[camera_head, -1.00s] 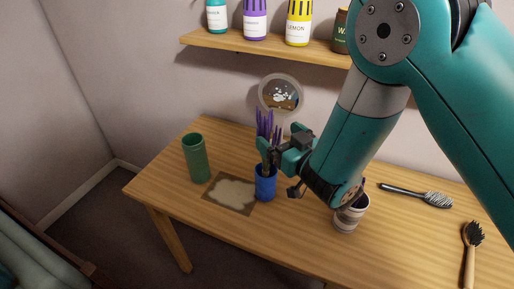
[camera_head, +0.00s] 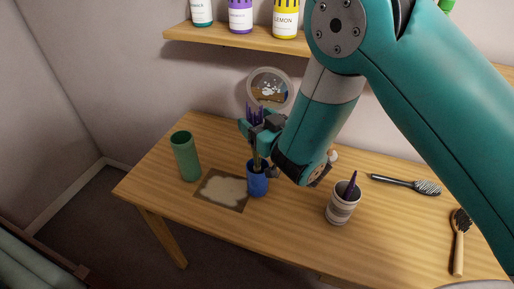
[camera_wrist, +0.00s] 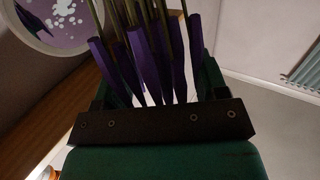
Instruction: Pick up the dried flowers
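The dried flowers (camera_head: 255,113), a bunch with purple heads and thin stems, stand upright in a blue cup (camera_head: 257,183) on the table. My gripper (camera_head: 262,131) is at the bunch, above the cup's rim, with a finger on either side and part of the bunch hidden behind it. In the wrist view the purple heads (camera_wrist: 140,60) fill the space between two dark green fingers (camera_wrist: 155,75) that stand wide apart. The fingers look open around the bunch; firm contact is not visible.
A green tumbler (camera_head: 185,156) stands left on the wooden table (camera_head: 300,232), beside a stained mat (camera_head: 207,200). A striped cup (camera_head: 341,208) holding a purple item is to the right, with two brushes beyond. A round mirror (camera_head: 285,100) stands behind; a bottle shelf (camera_head: 230,41) hangs above.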

